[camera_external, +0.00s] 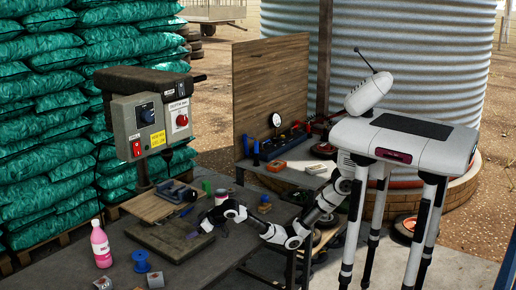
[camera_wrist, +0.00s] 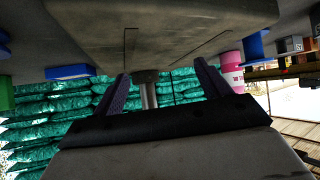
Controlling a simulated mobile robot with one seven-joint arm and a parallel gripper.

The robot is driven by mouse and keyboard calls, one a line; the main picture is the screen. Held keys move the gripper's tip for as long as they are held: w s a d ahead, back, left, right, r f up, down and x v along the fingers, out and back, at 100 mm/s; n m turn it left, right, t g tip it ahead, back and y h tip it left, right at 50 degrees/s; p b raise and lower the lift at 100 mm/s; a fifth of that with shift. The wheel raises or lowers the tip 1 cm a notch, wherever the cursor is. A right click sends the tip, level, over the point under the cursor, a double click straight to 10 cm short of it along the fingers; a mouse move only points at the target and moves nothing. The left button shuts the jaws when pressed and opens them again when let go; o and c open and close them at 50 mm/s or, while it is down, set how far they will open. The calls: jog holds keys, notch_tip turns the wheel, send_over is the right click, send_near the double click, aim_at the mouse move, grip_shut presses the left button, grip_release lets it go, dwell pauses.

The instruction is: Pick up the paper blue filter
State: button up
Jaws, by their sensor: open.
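I cannot say for sure which thing is the paper blue filter. A small blue-and-tan piece (camera_external: 264,203) lies on the table behind my gripper and may be it. The wrist view, which looks upside down, shows a flat blue piece with a tan side (camera_wrist: 70,72) at the left; I cannot tell if it is the same thing. My gripper (camera_external: 212,222) is low over the table beside the dark slab (camera_external: 165,240). In the wrist view its two purple-grey fingers (camera_wrist: 162,85) stand apart with nothing held between them.
A pink bottle (camera_external: 100,245), a blue spool (camera_external: 141,261) and small boxes (camera_external: 155,279) stand at the front left. A control box (camera_external: 150,122) rises behind the slab. A pink-and-white can (camera_external: 221,197) is close behind my gripper. Green sacks (camera_external: 45,130) fill the left background.

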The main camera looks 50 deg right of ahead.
jog(key=s+d+r+n+g+y+p, duration=0.1)
jog(key=s+d+r+n+p, duration=0.1)
jog(key=d, duration=1.1)
jog(key=s+d+r+n+g+y+p, duration=0.1)
jog(key=d+r+g, duration=0.1)
jog(key=d, duration=1)
jog(key=x, duration=0.8)
jog(key=shift+w+d+f, duration=0.1)
jog(key=shift+d+f, duration=0.15)
jog(key=shift+d+p+x, duration=0.1)
jog(key=shift+p+x, duration=0.25)
jog(key=shift+x, duration=1)
jog(key=shift+d+p+x, duration=0.15)
jog(key=shift+p+x, duration=0.2)
jog(key=shift+x, duration=1)
jog(key=shift+w, duration=0.1)
jog(key=c, duration=1.1)
